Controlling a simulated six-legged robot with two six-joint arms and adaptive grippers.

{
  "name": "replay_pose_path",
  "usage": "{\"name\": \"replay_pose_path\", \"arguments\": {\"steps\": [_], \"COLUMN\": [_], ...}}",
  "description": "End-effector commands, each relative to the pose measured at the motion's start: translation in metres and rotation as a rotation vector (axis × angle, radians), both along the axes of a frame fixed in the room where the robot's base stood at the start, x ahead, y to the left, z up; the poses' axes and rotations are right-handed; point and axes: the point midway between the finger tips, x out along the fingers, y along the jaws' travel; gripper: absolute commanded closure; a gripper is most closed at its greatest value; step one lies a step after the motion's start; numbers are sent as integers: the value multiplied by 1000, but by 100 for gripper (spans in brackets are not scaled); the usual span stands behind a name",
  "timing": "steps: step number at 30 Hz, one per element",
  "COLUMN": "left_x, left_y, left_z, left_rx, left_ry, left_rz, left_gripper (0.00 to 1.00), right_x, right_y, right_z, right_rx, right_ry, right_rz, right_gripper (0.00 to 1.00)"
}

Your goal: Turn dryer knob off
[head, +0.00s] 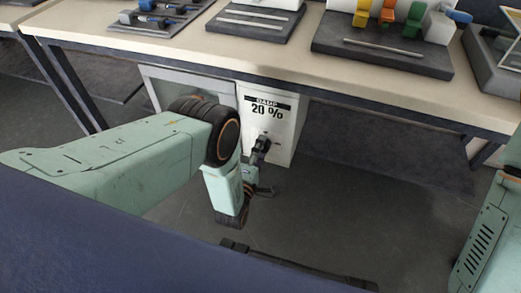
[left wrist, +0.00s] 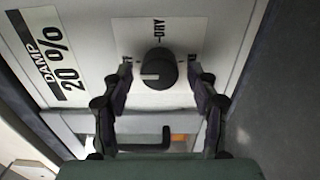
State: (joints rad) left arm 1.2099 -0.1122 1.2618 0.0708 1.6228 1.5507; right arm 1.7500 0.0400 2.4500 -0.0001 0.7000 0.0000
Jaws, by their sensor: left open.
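The dryer (head: 270,125) is a white box under the table, with a label reading "DAMP 20 %", also seen in the left wrist view (left wrist: 52,58). Its round black knob (left wrist: 157,68) sits on a white plate with "DRY" printed above it. The knob's white mark points to the picture's left. Other plate markings are partly hidden by my fingers. My left gripper (head: 264,142) is at the dryer front; in the left wrist view (left wrist: 160,76) its open fingers stand either side of the knob, apparently with gaps. My right gripper is not in view.
A light table (head: 290,62) stands above the dryer. It carries a rack with blue tools (head: 157,20), a dark block with pale bars (head: 255,24) and a base with coloured clamps (head: 385,50). A dark handle (left wrist: 145,143) shows near the knob. Open grey floor (head: 370,220) lies in front.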

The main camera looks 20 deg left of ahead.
Motion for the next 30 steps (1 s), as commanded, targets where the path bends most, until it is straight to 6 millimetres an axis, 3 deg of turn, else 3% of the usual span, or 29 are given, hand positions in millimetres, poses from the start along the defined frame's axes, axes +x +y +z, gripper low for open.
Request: {"name": "replay_pose_path", "arguments": {"steps": [8,21,30], "left_x": [-6,-89,-119], "left_y": [0,3,4], "left_z": [-1,-1,0], "left_rx": [1,1,0], "left_ry": [2,5,2], "left_rz": [0,0,0], "left_gripper": [41,41,41], "right_x": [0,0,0], "right_y": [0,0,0], "right_z": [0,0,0], "right_rx": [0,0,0], "right_ry": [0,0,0], "right_rz": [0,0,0], "right_gripper": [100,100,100]}}
